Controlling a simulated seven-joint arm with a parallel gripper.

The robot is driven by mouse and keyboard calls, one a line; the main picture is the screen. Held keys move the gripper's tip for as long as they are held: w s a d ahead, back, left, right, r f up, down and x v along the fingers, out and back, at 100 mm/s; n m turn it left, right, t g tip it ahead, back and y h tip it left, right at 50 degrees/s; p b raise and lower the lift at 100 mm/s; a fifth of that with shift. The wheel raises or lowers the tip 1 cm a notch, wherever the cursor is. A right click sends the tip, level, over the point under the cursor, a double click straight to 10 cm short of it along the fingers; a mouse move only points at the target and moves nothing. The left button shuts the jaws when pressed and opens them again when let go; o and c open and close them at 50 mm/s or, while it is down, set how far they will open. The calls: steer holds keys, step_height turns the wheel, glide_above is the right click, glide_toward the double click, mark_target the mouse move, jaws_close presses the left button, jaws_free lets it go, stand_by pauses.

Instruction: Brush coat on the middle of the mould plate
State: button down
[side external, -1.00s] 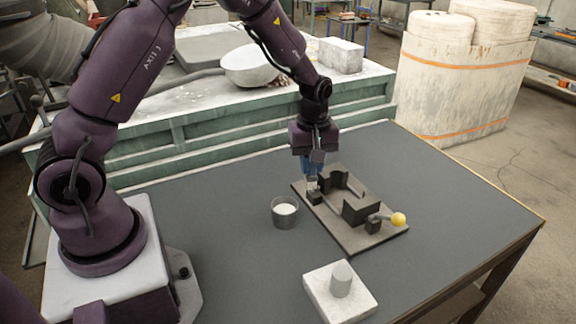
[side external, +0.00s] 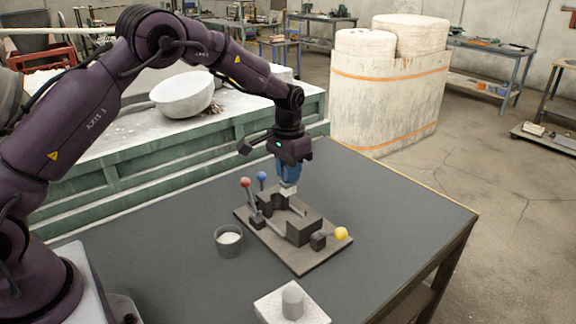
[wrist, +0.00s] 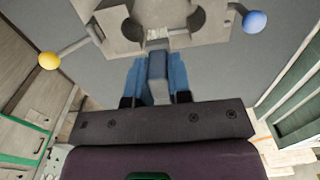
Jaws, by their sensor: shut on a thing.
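The mould plate (side external: 300,257) is a dark flat plate with blocks, a curved recessed block (side external: 271,201) at its back and levers ending in red (side external: 246,182), blue (side external: 262,176) and yellow (side external: 341,233) knobs. My gripper (side external: 288,180) points down over the back part of the plate, its blue fingers shut on a grey brush (side external: 288,191). In the wrist view the brush (wrist: 157,80) lies between the fingers (wrist: 157,62), its pale bristle end (wrist: 157,34) at the gap between two round hollows of the plate (wrist: 125,42). I cannot tell whether the bristles touch.
A grey cup (side external: 229,241) with white contents stands left of the plate. A white block (side external: 272,301) with a grey cylinder (side external: 293,301) is at the front. A green-sided bench (side external: 140,197) with a bowl (side external: 184,97) is behind. The table's right side is clear.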

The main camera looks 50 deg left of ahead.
steer(key=shift+f, duration=4.1)
steer(key=shift+f, duration=0.6)
steer(key=shift+d, duration=0.15)
steer(key=shift+d, duration=0.55)
steer(key=shift+a, duration=0.15)
steer(key=shift+a, duration=1.2)
steer(key=shift+d+f, duration=0.1)
steer(key=shift+d, duration=1.25)
